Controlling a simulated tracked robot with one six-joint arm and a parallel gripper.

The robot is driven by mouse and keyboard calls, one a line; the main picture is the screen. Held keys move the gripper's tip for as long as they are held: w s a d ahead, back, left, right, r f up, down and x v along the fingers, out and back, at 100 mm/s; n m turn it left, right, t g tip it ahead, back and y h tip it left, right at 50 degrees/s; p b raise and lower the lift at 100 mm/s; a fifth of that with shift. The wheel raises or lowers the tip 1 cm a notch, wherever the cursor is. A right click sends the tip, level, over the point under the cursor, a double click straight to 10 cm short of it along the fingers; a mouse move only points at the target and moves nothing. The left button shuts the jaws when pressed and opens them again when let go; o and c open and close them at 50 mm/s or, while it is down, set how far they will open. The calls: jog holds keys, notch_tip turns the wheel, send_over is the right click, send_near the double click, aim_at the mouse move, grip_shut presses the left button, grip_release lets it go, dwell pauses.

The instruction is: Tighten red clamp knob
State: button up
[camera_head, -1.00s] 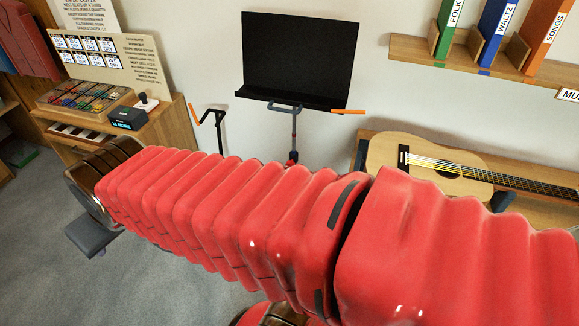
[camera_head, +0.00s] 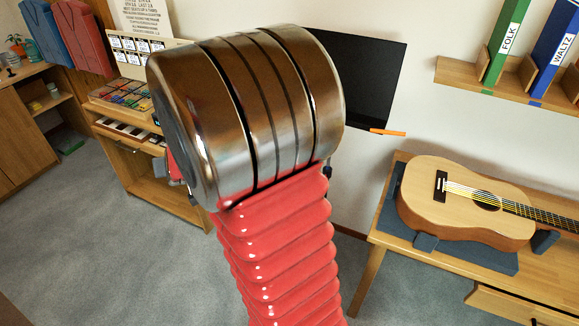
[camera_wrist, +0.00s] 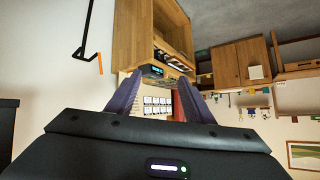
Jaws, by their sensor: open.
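The black music stand (camera_head: 375,75) stands against the wall, partly behind my arm in the head view. My arm hides its lower part. No red clamp knob shows in either current view. My gripper (camera_wrist: 160,78) shows in the wrist view with its two dark fingers apart and nothing between them. Beyond the fingers are a wooden cabinet and a small dark box with a lit display (camera_wrist: 153,70). I cannot make out my gripper in the head view.
A guitar (camera_head: 465,200) lies on a wooden bench (camera_head: 375,238) at the right. A shelf (camera_head: 462,78) with binders is above it. A cabinet (camera_head: 150,187) stands at the left. A bent black bar (camera_wrist: 85,35) shows in the wrist view.

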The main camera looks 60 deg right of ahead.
jog(key=s+d+f+m+g+h, duration=0.1)
jog(key=s+d+f+m+h, duration=0.2)
jog(key=d+f, duration=0.7)
jog(key=s+d+f+m+g+h, duration=0.15)
jog(key=d+f+h, duration=0.4)
jog(key=d, duration=0.75)
jog(key=s+d+f+m+g+h, duration=0.1)
jog(key=s+d+f+g+h, duration=0.1)
jog(key=s+d+f, duration=0.2)
jog(key=s+d+f+m+g+h, duration=0.2)
jog(key=s+d+f+h, duration=0.1)
jog(key=s+f, duration=0.8)
jog(key=s+d, duration=0.1)
jog(key=s, duration=0.4)
jog(key=shift+s+d+f, duration=0.15)
jog(key=shift+s+f, duration=0.15)
jog(key=shift+d+g, duration=0.1)
jog(key=shift+g, duration=0.15)
jog(key=d, duration=0.4)
jog(key=w+d, duration=0.1)
jog(key=d, duration=0.4)
jog(key=w+d, duration=0.1)
jog(key=d, duration=0.3)
jog(key=shift+w+d, duration=0.1)
jog(key=shift+d, duration=0.15)
jog(key=c, duration=1.1)
